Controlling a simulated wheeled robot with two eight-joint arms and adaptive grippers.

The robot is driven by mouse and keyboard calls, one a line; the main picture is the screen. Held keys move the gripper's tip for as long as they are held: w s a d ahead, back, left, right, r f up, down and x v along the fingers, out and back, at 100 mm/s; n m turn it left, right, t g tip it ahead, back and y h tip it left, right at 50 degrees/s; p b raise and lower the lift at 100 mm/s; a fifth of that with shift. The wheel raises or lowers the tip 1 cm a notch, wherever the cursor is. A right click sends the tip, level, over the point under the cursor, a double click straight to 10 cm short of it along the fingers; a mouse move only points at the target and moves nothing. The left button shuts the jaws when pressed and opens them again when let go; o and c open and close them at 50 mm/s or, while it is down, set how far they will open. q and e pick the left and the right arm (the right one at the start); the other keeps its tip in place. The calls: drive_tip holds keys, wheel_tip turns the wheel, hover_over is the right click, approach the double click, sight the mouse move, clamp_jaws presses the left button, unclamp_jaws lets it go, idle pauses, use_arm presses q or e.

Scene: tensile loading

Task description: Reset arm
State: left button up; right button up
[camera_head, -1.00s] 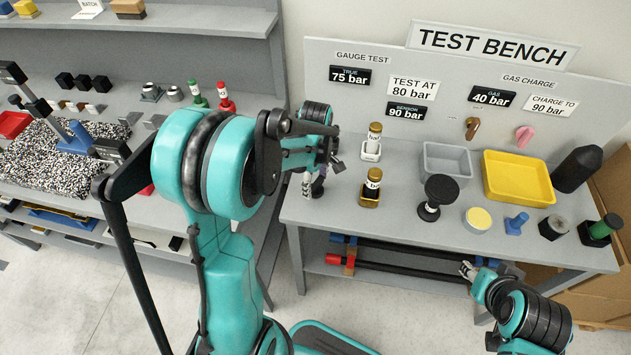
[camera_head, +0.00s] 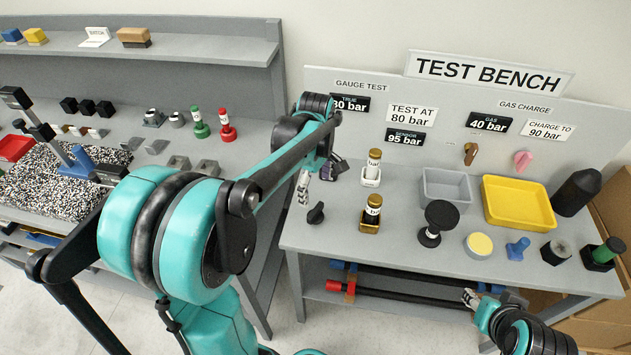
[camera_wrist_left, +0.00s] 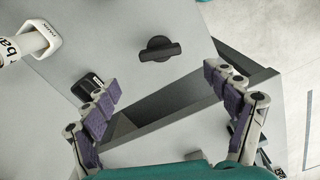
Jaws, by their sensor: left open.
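My left arm reaches in from the left in the head view. My left gripper (camera_head: 318,178) is open and empty above the left end of the test bench (camera_head: 400,250). In the left wrist view the purple-padded fingers of this gripper (camera_wrist_left: 165,90) are spread, with nothing between them. A black knob (camera_head: 316,213) on the bench top lies just below the gripper, apart from it; the knob (camera_wrist_left: 160,50) also shows in the left wrist view beyond the fingertips. My right gripper (camera_head: 470,298) is low at the bench's front edge, too small to judge its opening.
Beyond are a grey tray (camera_head: 446,203), a black round-topped stand (camera_head: 440,215) and a yellow tray (camera_head: 519,221). A second bench (camera_head: 235,155) is at left. Black bars lie on the lower shelf.

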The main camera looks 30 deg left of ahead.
use_arm(q)
drive_tip(key=shift+r, duration=1.25)
drive_tip(key=s+d+f+m+t+b, duration=0.2)
drive_tip(key=s+d+m+t, duration=0.5)
drive_tip(key=s+m, duration=0.6)
drive_tip(key=d+m, duration=0.1)
drive_tip(key=m, duration=0.3)
drive_tip(key=shift+d, duration=0.25)
